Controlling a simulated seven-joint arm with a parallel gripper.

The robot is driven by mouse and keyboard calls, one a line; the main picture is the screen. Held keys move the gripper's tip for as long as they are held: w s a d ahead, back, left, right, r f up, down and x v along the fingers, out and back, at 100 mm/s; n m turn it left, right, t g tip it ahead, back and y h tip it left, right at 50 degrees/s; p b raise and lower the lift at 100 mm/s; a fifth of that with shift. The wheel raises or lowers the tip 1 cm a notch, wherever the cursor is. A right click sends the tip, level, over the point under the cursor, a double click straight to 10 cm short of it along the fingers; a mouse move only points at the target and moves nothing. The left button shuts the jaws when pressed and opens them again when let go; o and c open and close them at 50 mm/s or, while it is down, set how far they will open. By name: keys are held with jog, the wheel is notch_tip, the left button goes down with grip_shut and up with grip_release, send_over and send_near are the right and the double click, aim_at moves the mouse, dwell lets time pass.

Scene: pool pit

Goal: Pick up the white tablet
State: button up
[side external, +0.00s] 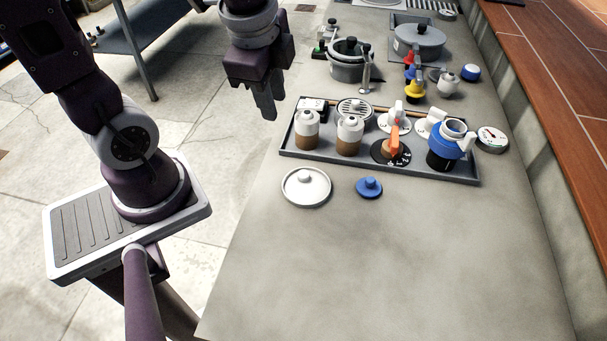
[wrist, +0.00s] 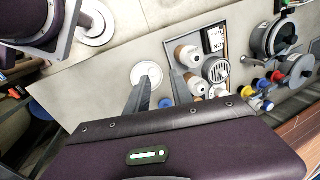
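A flat white round disc with a small knob (side external: 306,187), the piece that best fits the white tablet, lies on the grey counter in front of the tray. In the wrist view the white disc (wrist: 144,70) shows beyond the fingers, partly covered by the left one. My gripper (side external: 269,112) hangs in the air near the counter's left edge, well apart from the disc. In the wrist view my gripper (wrist: 160,75) has its fingers spread with nothing between them.
A small blue knobbed disc (side external: 369,187) lies right of the white one. Behind them a dark tray (side external: 300,152) holds brown-and-white bottles (side external: 349,135), a dial (side external: 391,151) and a blue-collared jar (side external: 444,150). Pots (side external: 418,42) stand farther back. The front counter (side external: 390,270) is clear.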

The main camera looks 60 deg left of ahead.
aim_at(303, 174)
jog(key=w+f+m, duration=0.1)
jog(key=f+m, duration=0.2)
jog(key=w+f+m+g+h, duration=0.1)
jog(key=w+f+m, duration=0.1)
jog(key=f+m, duration=0.2)
jog(key=w+d+f+m+g, duration=0.1)
jog(key=f+m, duration=0.2)
jog(key=shift+w+f+h, duration=0.25)
jog(key=shift+w+h, duration=0.15)
jog(key=shift+m, duration=0.4)
jog(key=f, duration=0.3)
jog(key=d+f, duration=0.1)
jog(key=f, duration=0.2)
jog(key=shift+s+d+f, duration=0.1)
jog(key=shift+d+f, duration=0.05)
jog(key=shift+f, duration=0.55)
grip_shut()
